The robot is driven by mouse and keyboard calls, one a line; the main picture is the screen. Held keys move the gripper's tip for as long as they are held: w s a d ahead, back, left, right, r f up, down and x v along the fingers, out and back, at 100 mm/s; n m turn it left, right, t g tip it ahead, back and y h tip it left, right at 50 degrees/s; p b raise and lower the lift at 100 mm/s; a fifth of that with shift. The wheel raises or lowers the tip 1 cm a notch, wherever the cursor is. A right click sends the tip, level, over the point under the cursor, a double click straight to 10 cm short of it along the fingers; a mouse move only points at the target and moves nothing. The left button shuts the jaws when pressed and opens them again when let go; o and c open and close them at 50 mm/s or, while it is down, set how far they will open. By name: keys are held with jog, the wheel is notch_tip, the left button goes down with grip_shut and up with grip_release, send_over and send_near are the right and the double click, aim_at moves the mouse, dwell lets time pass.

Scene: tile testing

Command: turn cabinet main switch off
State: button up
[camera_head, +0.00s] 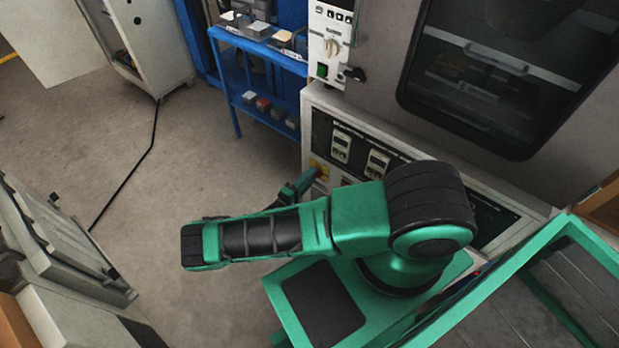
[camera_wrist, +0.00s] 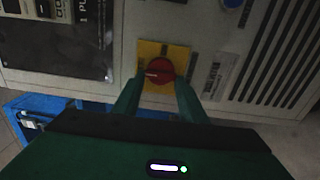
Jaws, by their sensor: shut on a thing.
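The cabinet main switch (camera_wrist: 160,70) is a round red knob on a yellow square plate (camera_wrist: 151,50). In the wrist view it sits on the pale cabinet front (camera_wrist: 120,20), near the centre. My gripper (camera_wrist: 158,84) reaches it from below in that view, with one green finger on each side of the knob, shut on it. A light mark shows on the left part of the knob. In the head view my gripper (camera_head: 303,183) is at the lower left of the cabinet front, where the yellow plate (camera_head: 318,170) shows and the knob is mostly hidden.
The machine's dark window door (camera_head: 510,75) rises above the cabinet panel. A blue shelf (camera_head: 240,80) with small parts stands to the left of it. A grey machine (camera_head: 60,240) is at the far left. The floor (camera_head: 180,150) between is mostly clear, crossed by a black cable (camera_head: 127,170).

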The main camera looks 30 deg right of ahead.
jog(key=shift+f, duration=0.25)
jog(key=o, duration=0.9)
jog(key=shift+o, duration=0.8)
jog(key=shift+r, duration=0.1)
jog(key=v, duration=1)
jog(key=shift+s+a, duration=0.15)
jog(key=shift+a, duration=0.2)
